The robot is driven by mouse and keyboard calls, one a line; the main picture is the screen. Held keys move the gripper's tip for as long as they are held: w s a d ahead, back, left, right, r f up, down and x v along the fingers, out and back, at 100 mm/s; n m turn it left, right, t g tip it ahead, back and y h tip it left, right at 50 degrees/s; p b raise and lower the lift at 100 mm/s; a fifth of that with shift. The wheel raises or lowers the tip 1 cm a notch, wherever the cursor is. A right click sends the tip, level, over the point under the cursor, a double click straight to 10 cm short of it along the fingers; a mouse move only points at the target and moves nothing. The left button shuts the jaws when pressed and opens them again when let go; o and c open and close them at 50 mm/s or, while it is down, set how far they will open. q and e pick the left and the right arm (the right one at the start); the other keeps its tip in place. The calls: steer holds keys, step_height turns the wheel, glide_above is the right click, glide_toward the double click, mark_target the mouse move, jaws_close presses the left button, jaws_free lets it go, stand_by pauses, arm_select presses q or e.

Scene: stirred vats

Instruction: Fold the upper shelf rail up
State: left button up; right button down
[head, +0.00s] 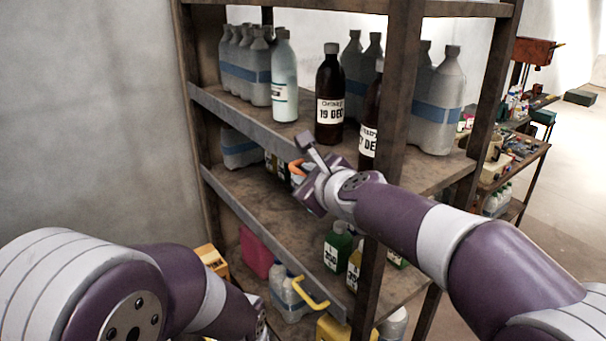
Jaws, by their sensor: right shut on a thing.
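The upper shelf rail (237,113) is a grey bar running along the front edge of the upper shelf, below the bottles. An orange handle (297,171) shows near its right part, partly covered by my right gripper. My right gripper (304,186) is at this handle and shut on it; the fingertips are mostly hidden by the wrist. The lower rail (240,209) runs along the shelf below and has a yellow handle (311,294). My left arm comes in at lower left, and its gripper does not show.
Grey jugs (257,68), a pale bottle (284,80) and dark brown bottles (329,98) stand close behind the upper rail. A rack post (399,85) rises beside my right forearm. Green bottles (337,247) stand lower down. A cluttered bench (520,155) is at right.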

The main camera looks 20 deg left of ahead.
steer(key=shift+w, duration=0.1)
stand_by(0.5)
steer(key=c, duration=1.4)
jaws_free()
steer(key=shift+f, duration=0.1)
steer(key=shift+d, duration=0.15)
steer(key=shift+s+d+r, duration=0.3)
steer(key=shift+s, duration=0.05)
steer(key=v, duration=1.1)
steer(key=shift+s+d, duration=0.15)
steer(key=shift+d, duration=0.1)
steer(key=shift+r, duration=0.1)
